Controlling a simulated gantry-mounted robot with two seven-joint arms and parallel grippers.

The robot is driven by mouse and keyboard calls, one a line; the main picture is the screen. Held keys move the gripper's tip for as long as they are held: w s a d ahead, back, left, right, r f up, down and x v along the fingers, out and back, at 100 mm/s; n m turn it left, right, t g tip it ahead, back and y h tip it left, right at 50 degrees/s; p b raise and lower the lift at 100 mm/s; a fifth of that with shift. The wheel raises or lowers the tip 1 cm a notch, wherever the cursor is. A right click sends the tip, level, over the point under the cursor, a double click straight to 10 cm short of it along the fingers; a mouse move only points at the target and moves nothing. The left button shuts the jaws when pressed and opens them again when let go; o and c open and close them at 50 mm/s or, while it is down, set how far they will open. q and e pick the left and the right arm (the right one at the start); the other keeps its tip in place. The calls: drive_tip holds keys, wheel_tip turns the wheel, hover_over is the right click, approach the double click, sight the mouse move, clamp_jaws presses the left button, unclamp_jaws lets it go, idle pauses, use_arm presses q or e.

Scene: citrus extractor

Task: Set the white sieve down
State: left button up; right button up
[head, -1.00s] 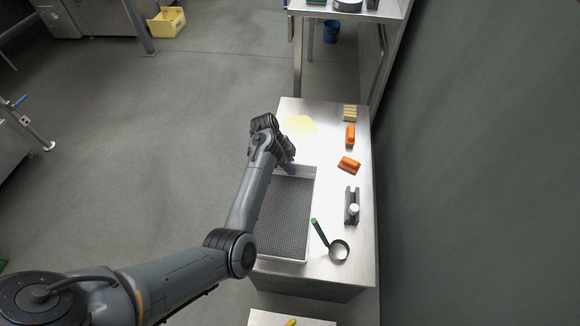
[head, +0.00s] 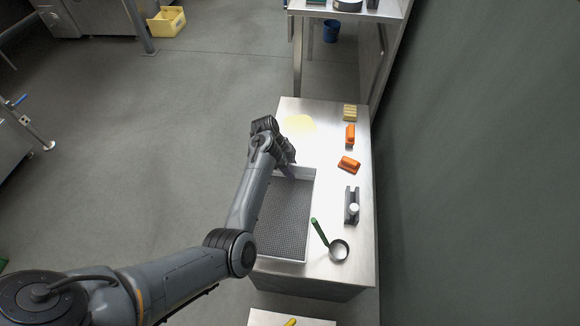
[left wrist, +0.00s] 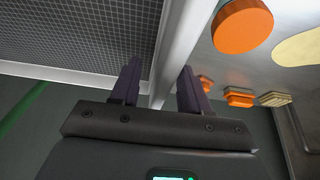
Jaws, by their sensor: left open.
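The white sieve (head: 311,205), a rectangular white frame with grey mesh, lies flat on the steel table (head: 350,275). My left gripper (head: 289,163) is at the sieve's far end in the head view. In the left wrist view, the two dark fingers of my left gripper (left wrist: 160,66) are spread apart. The white rim of the sieve (left wrist: 187,38) runs through the gap between them, and I see no finger clamped on it. My arm hides part of the sieve's left side in the head view. My right gripper is not in view.
Right of the sieve are a green-handled strainer (head: 339,250), a grey holder with a white knob (head: 352,206) and two orange brushes (head: 348,165) (head: 350,134). A tan block (head: 350,113) lies at the far end. An orange round thing (left wrist: 242,25) shows in the left wrist view.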

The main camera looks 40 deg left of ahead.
use_arm(q)
drive_tip(key=shift+r, duration=0.1)
drive_tip(key=shift+r, duration=0.3)
drive_tip(key=p+v, duration=0.5)
drive_tip(key=v, duration=0.6)
drive_tip(key=shift+w+d, duration=0.1)
drive_tip(key=s+f+n+y, duration=0.3)
drive_tip(key=s+n+y, duration=0.2)
drive_tip(key=s, duration=0.7)
drive_tip(key=s+d+r+n+t+h, duration=0.1)
drive_tip(key=s+d+n, duration=0.4)
drive_tip(key=s+d, duration=1.2)
drive_tip(key=shift+s+d+r+p, duration=0.4)
drive_tip(key=shift+s+r, duration=0.15)
drive_tip(key=shift+s, duration=0.1)
